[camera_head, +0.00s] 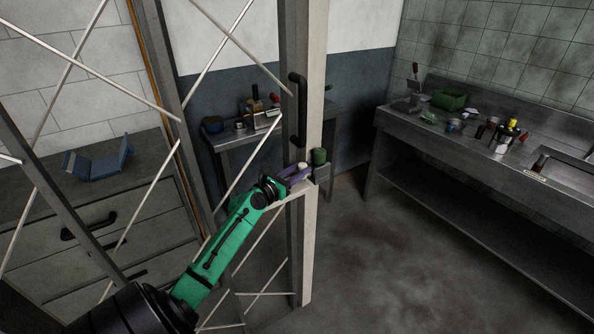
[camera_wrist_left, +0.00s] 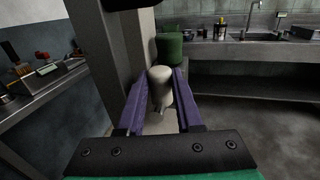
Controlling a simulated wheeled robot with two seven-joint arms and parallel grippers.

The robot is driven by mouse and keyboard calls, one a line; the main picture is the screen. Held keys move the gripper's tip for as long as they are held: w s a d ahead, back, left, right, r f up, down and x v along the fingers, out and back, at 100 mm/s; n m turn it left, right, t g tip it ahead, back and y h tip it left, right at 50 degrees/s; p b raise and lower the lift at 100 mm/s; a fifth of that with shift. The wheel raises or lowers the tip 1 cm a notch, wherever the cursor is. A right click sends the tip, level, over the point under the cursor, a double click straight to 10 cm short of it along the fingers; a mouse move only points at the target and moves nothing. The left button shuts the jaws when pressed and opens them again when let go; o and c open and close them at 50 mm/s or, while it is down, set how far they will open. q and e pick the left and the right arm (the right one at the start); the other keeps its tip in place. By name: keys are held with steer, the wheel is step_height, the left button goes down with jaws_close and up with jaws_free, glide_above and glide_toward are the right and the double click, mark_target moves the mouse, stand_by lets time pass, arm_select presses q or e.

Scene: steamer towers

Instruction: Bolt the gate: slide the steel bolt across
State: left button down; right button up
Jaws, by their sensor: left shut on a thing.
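The gate is a metal frame with thin crossed rods, and its pale post (camera_head: 312,60) stands in the middle of the head view with a black upright handle (camera_head: 297,110). My left gripper (camera_head: 298,174) reaches the post below this handle. In the left wrist view its purple fingers (camera_wrist_left: 158,88) are shut on a pale rounded knob (camera_wrist_left: 160,80), which appears to belong to the bolt. A dark green cylinder (camera_wrist_left: 169,48) is just beyond the knob; it also shows in the head view (camera_head: 319,156). The bolt's bar is mostly hidden by my gripper. My right gripper is not in view.
A steel sink counter (camera_head: 480,145) with bottles and a green box (camera_head: 449,100) stands at the right. A small bench (camera_head: 240,137) with tools is behind the gate. A drawer cabinet (camera_head: 130,215) bears a blue holder (camera_head: 98,160) at the left. The floor right of the post is clear.

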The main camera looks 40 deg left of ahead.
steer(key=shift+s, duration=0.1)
arm_select(q)
steer(key=c, duration=0.8)
jaws_free()
steer(key=shift+c, duration=0.2)
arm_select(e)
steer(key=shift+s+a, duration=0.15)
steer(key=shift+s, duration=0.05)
arm_select(q)
steer(key=shift+s+f, duration=0.1)
steer(key=shift+s, duration=0.4)
steer(key=s+b, duration=0.3)
steer(key=s, duration=1)
steer(key=shift+s+a, duration=0.15)
steer(key=shift+a, duration=0.05)
steer(key=shift+s, duration=0.2)
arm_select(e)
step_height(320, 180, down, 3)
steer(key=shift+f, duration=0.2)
